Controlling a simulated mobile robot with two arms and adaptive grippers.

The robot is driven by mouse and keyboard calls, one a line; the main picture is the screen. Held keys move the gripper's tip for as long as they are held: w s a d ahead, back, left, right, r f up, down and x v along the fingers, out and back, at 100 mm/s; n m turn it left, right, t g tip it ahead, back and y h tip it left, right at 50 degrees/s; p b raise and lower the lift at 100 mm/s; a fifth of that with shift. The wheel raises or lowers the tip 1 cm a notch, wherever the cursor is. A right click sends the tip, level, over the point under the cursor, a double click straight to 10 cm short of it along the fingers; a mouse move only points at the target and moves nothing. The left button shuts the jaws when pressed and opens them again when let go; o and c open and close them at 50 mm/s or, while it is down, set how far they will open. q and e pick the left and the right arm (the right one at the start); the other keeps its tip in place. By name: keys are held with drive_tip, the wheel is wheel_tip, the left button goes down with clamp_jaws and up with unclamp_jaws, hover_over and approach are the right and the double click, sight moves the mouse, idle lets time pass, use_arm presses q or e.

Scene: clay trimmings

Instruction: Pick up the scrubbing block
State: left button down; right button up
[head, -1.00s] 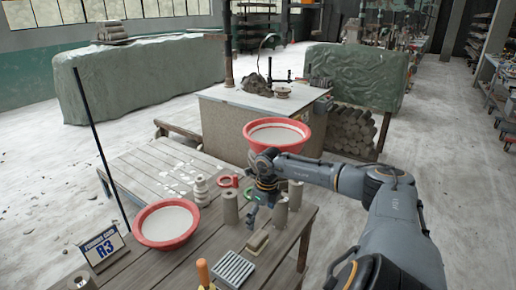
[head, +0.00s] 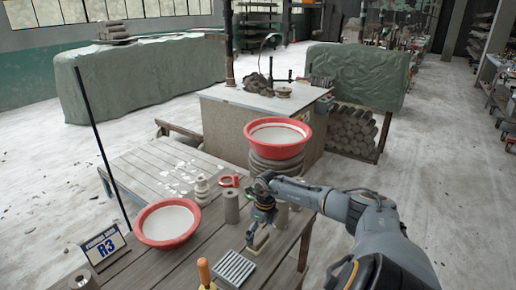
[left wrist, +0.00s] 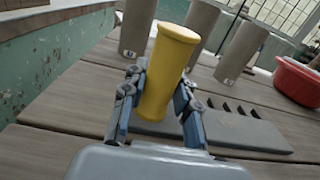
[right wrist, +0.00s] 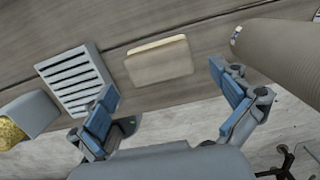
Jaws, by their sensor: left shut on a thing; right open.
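The scrubbing block (right wrist: 160,62), a tan block with a paler strip along one edge, lies flat on the wooden table in the right wrist view. In the head view the block (head: 261,240) is partly hidden by my right gripper (head: 252,230), which is just above it. In the right wrist view the right gripper (right wrist: 166,106) is open and empty, its fingers on either side of the block and apart from it. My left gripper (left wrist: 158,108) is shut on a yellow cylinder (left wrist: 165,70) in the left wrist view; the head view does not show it.
A slotted grey rack (right wrist: 77,80) lies beside the block, and a large ribbed cylinder (right wrist: 280,55) is close to the right finger. A clay cylinder (head: 231,206) and a red-rimmed bowl (head: 166,223) stand on the table. An orange handle (head: 203,271) stands near the front.

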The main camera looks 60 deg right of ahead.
sight(258, 237)
drive_tip(key=f, duration=0.3)
drive_tip(key=shift+w+f, duration=0.2)
drive_tip(key=shift+w, duration=0.1)
drive_tip(key=shift+c, duration=0.2)
drive_tip(key=c, duration=1.2)
wheel_tip(258, 237, up, 10)
drive_tip(key=shift+r, duration=0.1)
